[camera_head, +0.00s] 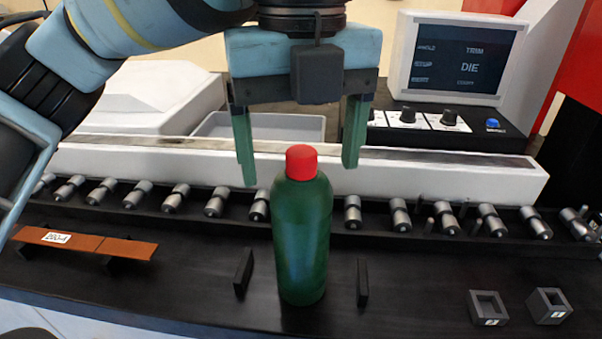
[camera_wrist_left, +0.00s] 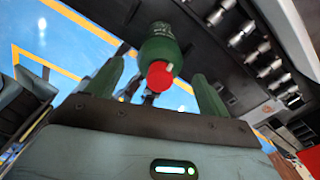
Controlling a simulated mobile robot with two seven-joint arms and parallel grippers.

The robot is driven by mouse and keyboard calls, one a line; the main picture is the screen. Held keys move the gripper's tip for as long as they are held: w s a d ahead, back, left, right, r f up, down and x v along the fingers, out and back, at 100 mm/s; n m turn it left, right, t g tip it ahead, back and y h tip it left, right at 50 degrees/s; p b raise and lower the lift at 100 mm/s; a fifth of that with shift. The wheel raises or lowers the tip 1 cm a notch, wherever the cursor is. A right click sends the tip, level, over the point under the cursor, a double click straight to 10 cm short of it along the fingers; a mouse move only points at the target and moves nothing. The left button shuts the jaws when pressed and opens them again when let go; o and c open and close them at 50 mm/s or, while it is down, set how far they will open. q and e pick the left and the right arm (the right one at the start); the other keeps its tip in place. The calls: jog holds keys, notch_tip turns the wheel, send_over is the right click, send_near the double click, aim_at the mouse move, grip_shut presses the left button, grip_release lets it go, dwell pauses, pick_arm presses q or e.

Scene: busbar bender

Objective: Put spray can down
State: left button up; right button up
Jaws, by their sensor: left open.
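A green spray can (camera_head: 301,235) with a red cap stands upright on the black bench top, between two small black upright blocks. My left gripper (camera_head: 298,165) is above and behind the can, fingers pointing down. Its two green fingers are spread wide, one to each side of the red cap, with clear gaps. In the left wrist view the can (camera_wrist_left: 160,48) shows cap first between the open fingers (camera_wrist_left: 160,85), apart from both. My right gripper is not in view.
A row of metal rollers (camera_head: 214,202) runs behind the can, with a white rail (camera_head: 450,177) beyond. A copper busbar (camera_head: 85,242) lies left. Two grey square sockets (camera_head: 488,308) stand right. A control panel with a screen (camera_head: 455,60) is at the back right.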

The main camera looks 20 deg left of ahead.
pick_arm(q)
notch_tip(320, 180, up, 8)
jog(key=shift+f+p, duration=0.15)
jog(key=shift+p, duration=0.7)
dwell(0.9)
dwell(0.8)
